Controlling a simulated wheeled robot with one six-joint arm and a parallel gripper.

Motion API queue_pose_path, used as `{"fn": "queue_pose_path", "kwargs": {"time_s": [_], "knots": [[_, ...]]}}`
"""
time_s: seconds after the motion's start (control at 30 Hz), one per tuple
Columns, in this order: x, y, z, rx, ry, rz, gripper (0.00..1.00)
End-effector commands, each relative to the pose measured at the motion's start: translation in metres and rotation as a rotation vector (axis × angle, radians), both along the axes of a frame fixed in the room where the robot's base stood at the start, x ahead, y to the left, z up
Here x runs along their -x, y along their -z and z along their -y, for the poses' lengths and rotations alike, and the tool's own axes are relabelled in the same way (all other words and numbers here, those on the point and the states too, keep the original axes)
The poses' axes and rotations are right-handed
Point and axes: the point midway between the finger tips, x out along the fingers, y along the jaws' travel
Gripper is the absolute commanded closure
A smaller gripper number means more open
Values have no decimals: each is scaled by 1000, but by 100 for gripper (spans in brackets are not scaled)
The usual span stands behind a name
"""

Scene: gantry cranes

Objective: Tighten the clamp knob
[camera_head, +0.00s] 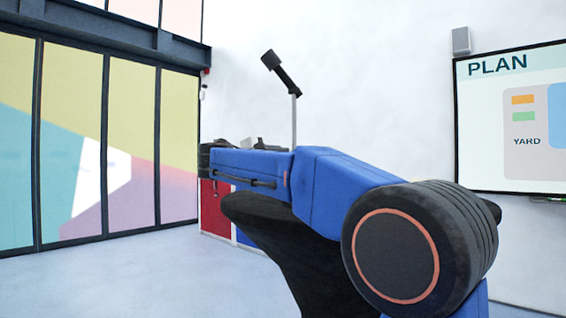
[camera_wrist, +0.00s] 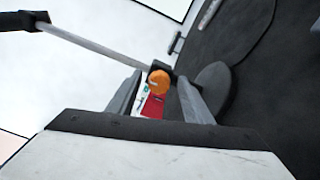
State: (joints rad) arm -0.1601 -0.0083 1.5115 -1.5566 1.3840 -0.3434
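An orange round knob (camera_wrist: 159,83) shows in the wrist view, on a small black clamp (camera_wrist: 153,69) around a grey rod (camera_wrist: 100,47). My gripper (camera_wrist: 160,92) has its two grey fingers apart, one on each side of the knob as seen from the wrist. I cannot tell whether the knob lies between the fingertips or beyond them. In the head view a thin upright rod (camera_head: 294,122) rises behind my blue arm, with a tilted black piece (camera_head: 284,76) at its top. The knob and my fingers are hidden there.
A dark round disc (camera_wrist: 212,86) is beside the right finger in the wrist view. In the head view a red cabinet panel (camera_head: 214,208) stands behind my arm. A wall screen (camera_head: 520,110) is at right and tall windows (camera_head: 78,135) are at left. The left floor is clear.

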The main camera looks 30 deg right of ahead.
Motion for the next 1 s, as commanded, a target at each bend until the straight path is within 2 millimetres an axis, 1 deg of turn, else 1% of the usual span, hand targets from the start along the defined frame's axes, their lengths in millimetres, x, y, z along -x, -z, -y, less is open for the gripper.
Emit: {"fn": "queue_pose_path", "kwargs": {"time_s": [0.23,0.37,0.47,0.57,1.0], "knots": [[0,0,-1,1,-1,0,54],[2,-1,-8,1,-2,0,54],[6,-1,-19,1,-3,0,54],[11,-1,-34,2,-5,1,54],[37,0,-106,1,-4,0,54]]}}
